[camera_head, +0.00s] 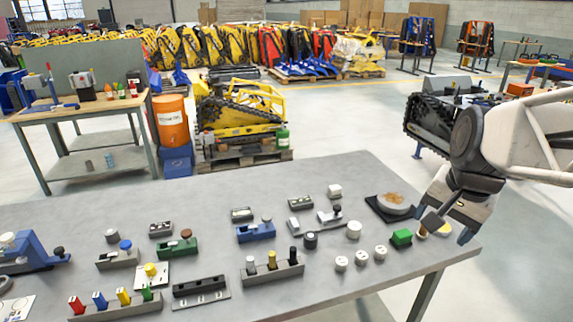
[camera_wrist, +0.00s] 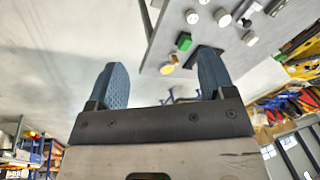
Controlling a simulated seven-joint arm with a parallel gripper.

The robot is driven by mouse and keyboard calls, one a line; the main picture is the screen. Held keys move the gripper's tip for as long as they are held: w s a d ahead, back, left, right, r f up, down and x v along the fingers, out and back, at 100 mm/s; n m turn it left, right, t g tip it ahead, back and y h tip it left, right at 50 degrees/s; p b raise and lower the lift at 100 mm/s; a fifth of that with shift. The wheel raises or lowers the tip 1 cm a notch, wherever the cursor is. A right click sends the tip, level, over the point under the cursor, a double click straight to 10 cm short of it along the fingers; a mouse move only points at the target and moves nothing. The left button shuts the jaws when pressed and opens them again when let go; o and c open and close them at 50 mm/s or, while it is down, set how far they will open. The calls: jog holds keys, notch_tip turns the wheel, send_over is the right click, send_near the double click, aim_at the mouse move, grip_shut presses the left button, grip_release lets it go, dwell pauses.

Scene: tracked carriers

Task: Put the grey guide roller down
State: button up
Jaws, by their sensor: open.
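My gripper (camera_head: 450,229) is over the right end of the grey table, its fingers pointing down. In the wrist view my gripper (camera_wrist: 163,80) has its two blue fingers spread wide, with no object held between them. I cannot tell for sure which piece is the grey guide roller. A pale, short cylinder (camera_head: 353,229) and a dark grey round piece with a black top (camera_head: 311,240) stand left of my gripper, apart from it. A small yellowish round piece (camera_head: 443,231) shows beside the fingers, partly hidden by them.
Fixtures with coloured pegs, such as a grey rail (camera_head: 272,272), fill the table's left and middle.

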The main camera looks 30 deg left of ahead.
jog(key=w+a+f+m, duration=0.1)
jog(key=w+a, duration=0.2)
jog(key=a, duration=0.7)
jog(key=w+a+m+g+y, duration=0.1)
jog(key=w+a, duration=0.3)
jog(key=a, duration=0.6)
jog(key=w+a+f+m, duration=0.1)
jog(key=w+a, duration=0.2)
jog(key=a, duration=0.7)
jog(key=s+a+f+m+g+y, duration=0.1)
jog(key=s+a+f, duration=0.15)
jog(key=a, duration=1.05)
jog(key=s+a+f+m+g, duration=0.1)
jog(key=a+f, duration=0.3)
jog(key=a, duration=0.9)
jog(key=m+g, duration=0.2)
jog(key=m, duration=0.1)
send_over(112, 231)
jog(key=w+d, duration=0.1)
jog(key=d, duration=0.1)
notch_tip(112, 231, down, 14)
jog(key=shift+w+f, duration=0.1)
jog(key=shift+w, duration=0.05)
jog(key=shift+x, duration=1.3)
